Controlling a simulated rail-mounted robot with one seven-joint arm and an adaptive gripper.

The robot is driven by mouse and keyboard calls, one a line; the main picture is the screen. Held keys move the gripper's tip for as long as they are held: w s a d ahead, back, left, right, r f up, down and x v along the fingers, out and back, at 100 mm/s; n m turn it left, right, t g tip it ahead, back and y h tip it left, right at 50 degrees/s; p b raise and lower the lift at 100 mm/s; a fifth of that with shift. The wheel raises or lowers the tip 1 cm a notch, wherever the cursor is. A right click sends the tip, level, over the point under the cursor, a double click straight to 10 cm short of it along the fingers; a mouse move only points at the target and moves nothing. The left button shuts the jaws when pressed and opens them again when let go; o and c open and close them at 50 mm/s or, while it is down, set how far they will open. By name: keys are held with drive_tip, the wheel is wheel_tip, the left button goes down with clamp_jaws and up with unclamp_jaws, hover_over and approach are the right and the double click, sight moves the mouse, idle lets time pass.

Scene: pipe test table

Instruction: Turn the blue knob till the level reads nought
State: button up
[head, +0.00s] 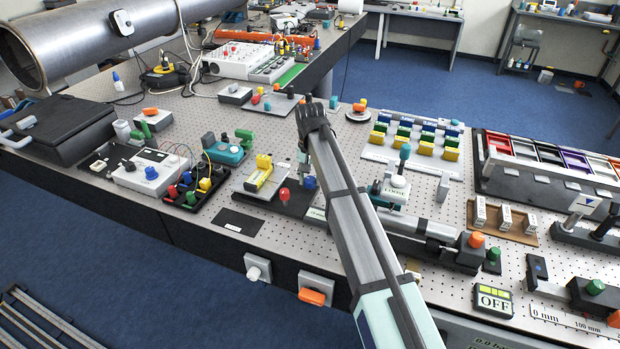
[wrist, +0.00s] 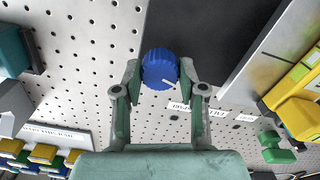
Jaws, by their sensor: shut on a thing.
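The blue knob (wrist: 160,68) stands between the fingertips of my gripper (wrist: 160,80) in the wrist view, with both fingers against its sides. A short white mark shows on its face. In the head view the blue knob (head: 309,183) shows below the end of my arm, beside a red knob (head: 284,195). A yellow level (head: 258,174) lies on a grey plate to the left of the knob. Part of a yellow body, likely this level (wrist: 298,95), shows at the right edge of the wrist view. Its reading is too small to tell.
A teal device with a green knob (head: 245,135) stands behind the level. A black tray of coloured knobs (head: 192,190) is to the left. Rows of coloured blocks (head: 415,135) stand to the right of my arm. Bare perforated table (wrist: 85,75) shows left of the knob.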

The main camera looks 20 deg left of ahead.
sight(310, 179)
drive_tip(key=shift+m, duration=1.7)
drive_tip(key=o, duration=1.1)
drive_tip(key=shift+o, duration=0.2)
wheel_tip(310, 179, up, 12)
